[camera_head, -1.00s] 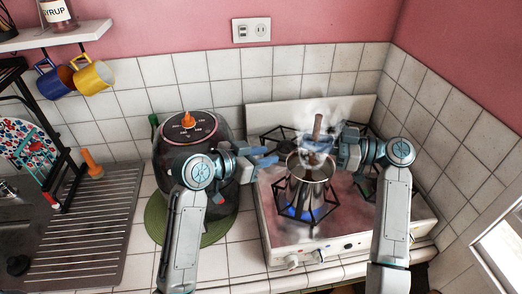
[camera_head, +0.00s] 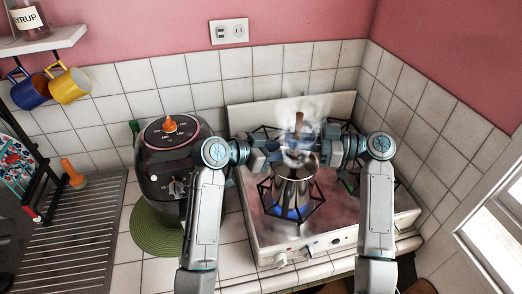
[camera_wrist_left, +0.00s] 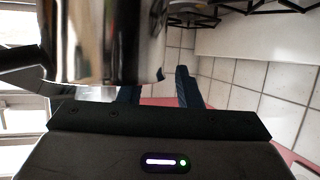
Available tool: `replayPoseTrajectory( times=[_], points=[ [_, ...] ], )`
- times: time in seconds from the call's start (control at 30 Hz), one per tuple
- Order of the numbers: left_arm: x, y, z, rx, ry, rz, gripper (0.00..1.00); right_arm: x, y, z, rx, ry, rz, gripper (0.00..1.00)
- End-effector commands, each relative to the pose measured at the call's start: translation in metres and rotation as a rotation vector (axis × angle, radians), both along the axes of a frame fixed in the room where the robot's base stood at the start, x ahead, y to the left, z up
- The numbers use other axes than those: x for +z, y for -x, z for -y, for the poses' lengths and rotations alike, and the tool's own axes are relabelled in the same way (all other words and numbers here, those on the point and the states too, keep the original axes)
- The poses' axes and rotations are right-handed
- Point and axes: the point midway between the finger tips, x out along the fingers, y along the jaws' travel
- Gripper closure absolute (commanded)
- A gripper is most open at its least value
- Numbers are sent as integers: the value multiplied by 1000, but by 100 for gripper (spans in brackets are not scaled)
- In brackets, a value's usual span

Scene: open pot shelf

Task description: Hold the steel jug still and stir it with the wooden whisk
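The steel jug (camera_head: 293,190) stands upright on the lit front burner of the stove. It also fills the upper left of the left wrist view (camera_wrist_left: 100,40), cut off by the frame. The wooden whisk (camera_head: 299,122) stands upright in the jug, its handle above the rim and its lower end hidden. My left gripper (camera_head: 277,152) is at the jug's upper left; in the left wrist view its fingers (camera_wrist_left: 160,92) are apart with nothing between them, the jug partly covering one. My right gripper (camera_head: 306,147) has its fingers at the whisk handle; steam blurs whether they grip it.
The stove (camera_head: 265,235) has black pan supports and a blue flame under the jug. A dark round cooker (camera_head: 160,185) stands on a green mat (camera_head: 150,235) close to my left arm. Tiled walls close the back and right. A ribbed drainboard (camera_head: 85,235) lies left.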

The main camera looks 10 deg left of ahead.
Motion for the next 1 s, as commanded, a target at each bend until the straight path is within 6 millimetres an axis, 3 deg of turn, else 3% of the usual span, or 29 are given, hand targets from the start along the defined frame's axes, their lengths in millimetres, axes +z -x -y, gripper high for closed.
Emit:
replayPoseTrajectory(
  times=[0.2,0.5,0.53,0.7,1.0],
  points=[
    [-7,-11,13,0,0,0,69,0,0,0,0,0,0,100],
    [-8,-12,15,0,0,0,69,0,0,0,0,0,0,100],
    [-8,-12,15,0,0,0,71,0,0,0,0,0,0,100],
    [-8,-12,15,0,-1,-1,100,0,0,0,0,0,0,100],
    [-9,-11,15,-1,-1,-3,100,0,0,0,0,0,0,100]
  ],
)
